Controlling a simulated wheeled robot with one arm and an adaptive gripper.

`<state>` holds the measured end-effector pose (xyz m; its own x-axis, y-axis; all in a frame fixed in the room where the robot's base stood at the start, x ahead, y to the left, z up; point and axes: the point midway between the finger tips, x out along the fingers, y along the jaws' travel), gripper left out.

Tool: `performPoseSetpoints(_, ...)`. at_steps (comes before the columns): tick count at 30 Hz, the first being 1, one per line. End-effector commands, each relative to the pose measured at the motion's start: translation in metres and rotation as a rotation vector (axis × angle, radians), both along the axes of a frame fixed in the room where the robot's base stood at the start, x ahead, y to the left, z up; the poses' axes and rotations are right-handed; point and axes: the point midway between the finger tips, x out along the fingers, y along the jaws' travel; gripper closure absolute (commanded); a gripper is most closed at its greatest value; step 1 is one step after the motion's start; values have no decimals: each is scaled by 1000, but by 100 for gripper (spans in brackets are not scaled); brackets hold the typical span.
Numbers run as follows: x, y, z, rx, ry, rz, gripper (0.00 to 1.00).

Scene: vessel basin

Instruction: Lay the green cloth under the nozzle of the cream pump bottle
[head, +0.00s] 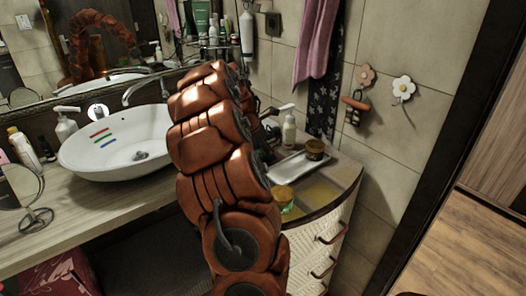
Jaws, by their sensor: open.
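A cream pump bottle (289,131) stands upright at the back of the right-hand counter, behind a white tray. Its nozzle points left. A second pale pump bottle (65,127) stands left of the basin. I cannot make out the green cloth for certain. A small green patch (287,209) shows beside my arm, below an amber-lidded jar (283,193), and I cannot tell what it is. My copper-coloured arm rises through the middle of the view and hides part of the counter. My gripper is not clearly visible behind the arm.
A white vessel basin (75,153) stands on the wooden counter (60,224) at left, with a tap (146,90) behind it. The white tray (291,166) bears a dark jar (315,149). Bare counter (322,190) shows at right. Pink and dark star-patterned towels hang behind.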

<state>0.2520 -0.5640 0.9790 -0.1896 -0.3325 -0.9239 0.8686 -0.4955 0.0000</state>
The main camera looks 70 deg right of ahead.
Motion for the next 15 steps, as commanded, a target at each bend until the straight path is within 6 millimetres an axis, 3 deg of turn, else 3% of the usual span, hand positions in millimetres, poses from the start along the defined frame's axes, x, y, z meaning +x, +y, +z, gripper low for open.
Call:
performPoseSetpoints(8,6,6,20,-4,-3,3,20)
performPoseSetpoints(15,15,22,63,-3,-3,3,20)
